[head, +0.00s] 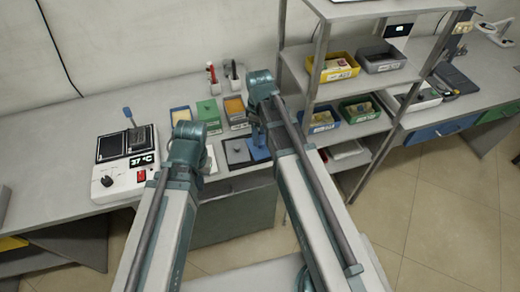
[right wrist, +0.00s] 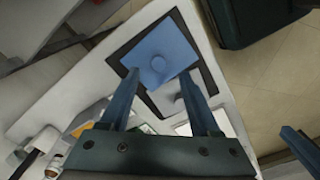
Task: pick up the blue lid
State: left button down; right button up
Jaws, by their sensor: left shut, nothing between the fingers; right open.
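The blue lid (right wrist: 163,40) lies flat on a dark-edged pad in the right wrist view, with a round knob in its middle. In the head view the blue lid (head: 259,152) shows only in part beside my right arm. My right gripper (right wrist: 160,78) is open, its fingertips apart on either side of the knob's near side, with nothing between them. In the head view my right gripper (head: 260,125) is largely hidden by its wrist. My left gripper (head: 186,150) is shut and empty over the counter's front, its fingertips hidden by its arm.
A grey lid (head: 237,152) lies just left of the blue lid. Boxes with yellow, green (head: 208,115) and orange (head: 235,110) tops stand behind. A heating device (head: 124,165) stands at left. A shelf rack (head: 318,85) with bins stands close to the right.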

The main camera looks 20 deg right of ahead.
aim_at(260, 143)
notch_tip(260, 143, down, 4)
jog(key=b, duration=0.3)
jog(key=shift+d, duration=0.15)
grip_shut()
